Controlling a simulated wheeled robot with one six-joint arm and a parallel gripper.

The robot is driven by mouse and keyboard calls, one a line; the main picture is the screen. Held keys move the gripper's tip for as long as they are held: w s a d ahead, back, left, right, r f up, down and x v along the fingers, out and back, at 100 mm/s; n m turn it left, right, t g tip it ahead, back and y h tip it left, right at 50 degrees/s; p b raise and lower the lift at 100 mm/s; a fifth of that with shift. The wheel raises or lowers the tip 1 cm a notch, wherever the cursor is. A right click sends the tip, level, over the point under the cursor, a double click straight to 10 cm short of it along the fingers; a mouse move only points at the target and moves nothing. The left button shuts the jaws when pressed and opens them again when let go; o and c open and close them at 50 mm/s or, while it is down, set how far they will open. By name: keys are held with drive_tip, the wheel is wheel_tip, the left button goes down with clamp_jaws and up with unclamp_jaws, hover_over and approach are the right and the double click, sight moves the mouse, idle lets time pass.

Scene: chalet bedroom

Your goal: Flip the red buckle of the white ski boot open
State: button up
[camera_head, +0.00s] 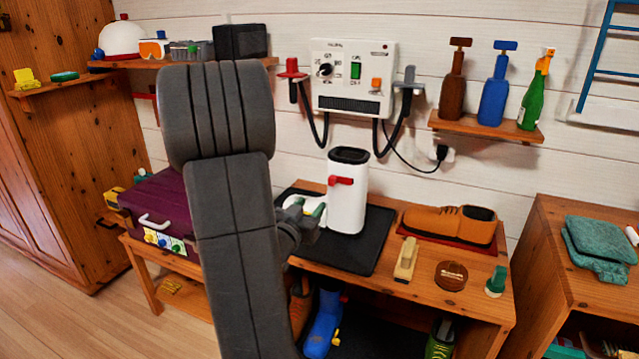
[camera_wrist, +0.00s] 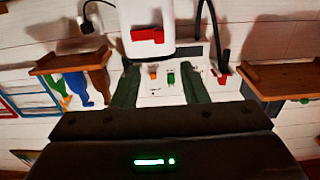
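The white ski boot (camera_head: 346,210) stands upright on a black mat (camera_head: 372,252) on the wooden bench, its dark opening at the top. Its red buckle (camera_head: 341,181) is on the upper shaft, facing me. My gripper (camera_head: 309,211) is low beside the boot's front left, below the buckle; my arm hides part of the bench. In the wrist view, which is upside down, my gripper (camera_wrist: 161,78) has its two dark green fingers apart with nothing held between them. The red buckle (camera_wrist: 148,34) and the boot (camera_wrist: 147,11) appear beyond the fingertips.
A white control box (camera_head: 352,80) with hanging black hoses is on the wall behind the boot. A brown shoe (camera_head: 450,224), a brush (camera_head: 406,259) and small items lie to the right. A purple case (camera_head: 160,210) sits left.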

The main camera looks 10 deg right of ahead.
sight(331, 182)
drive_tip(key=x, duration=1.3)
drive_tip(key=shift+d, duration=0.1)
drive_tip(key=shift+s, duration=0.1)
clamp_jaws()
